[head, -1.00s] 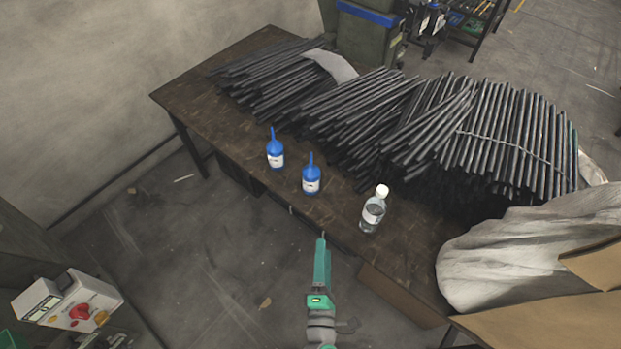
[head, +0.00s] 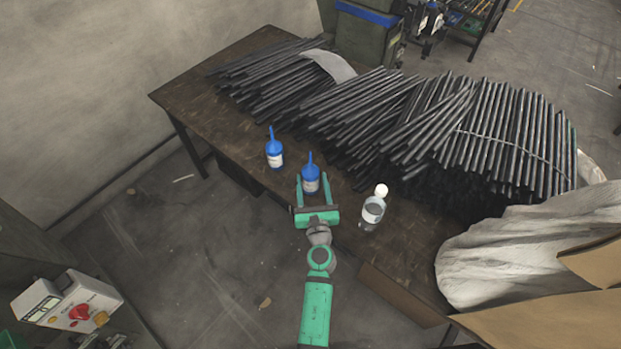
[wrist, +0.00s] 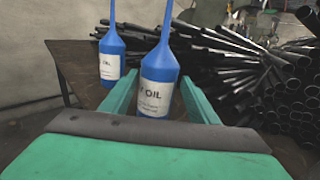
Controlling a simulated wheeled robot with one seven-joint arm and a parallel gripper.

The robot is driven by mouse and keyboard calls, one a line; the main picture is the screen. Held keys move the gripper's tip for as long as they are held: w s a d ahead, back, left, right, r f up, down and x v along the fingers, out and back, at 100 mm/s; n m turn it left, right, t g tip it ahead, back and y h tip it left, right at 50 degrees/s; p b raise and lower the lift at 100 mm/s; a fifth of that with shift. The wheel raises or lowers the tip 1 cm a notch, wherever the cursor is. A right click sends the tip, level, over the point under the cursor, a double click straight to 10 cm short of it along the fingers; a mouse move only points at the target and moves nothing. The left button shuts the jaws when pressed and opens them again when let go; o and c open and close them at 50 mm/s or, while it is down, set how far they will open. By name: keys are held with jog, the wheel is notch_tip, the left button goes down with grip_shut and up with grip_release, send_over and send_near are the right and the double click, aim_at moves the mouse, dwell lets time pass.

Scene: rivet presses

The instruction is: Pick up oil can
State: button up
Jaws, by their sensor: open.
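Two blue oil cans with white labels and thin spouts stand upright near the front edge of the brown table. The nearer oil can (head: 311,181) is between the fingers of my open gripper (head: 312,186), with a finger on either side. In the wrist view this oil can (wrist: 158,85) stands between the green fingers (wrist: 155,98), its label reading "OIL" and its base hidden by the gripper body. The other oil can (head: 275,154) stands to the left, outside the fingers; it also shows in the wrist view (wrist: 110,60).
A clear bottle with a white cap (head: 373,212) stands on the table (head: 190,95) just right of my gripper. Piles of dark metal rods (head: 340,115) lie behind the cans. A pale cloth (head: 500,250) and cardboard (head: 550,310) are at the right.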

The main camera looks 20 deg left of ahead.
aim_at(309, 166)
jog(key=shift+w+a, duration=0.25)
jog(key=shift+w, duration=0.45)
jog(key=x, duration=0.4)
jog(key=shift+w+a+r, duration=0.15)
jog(key=shift+a+r, duration=0.05)
jog(key=shift+a, duration=0.1)
jog(key=shift+w, duration=0.25)
jog(key=shift+a, duration=0.1)
jog(key=c, duration=1)
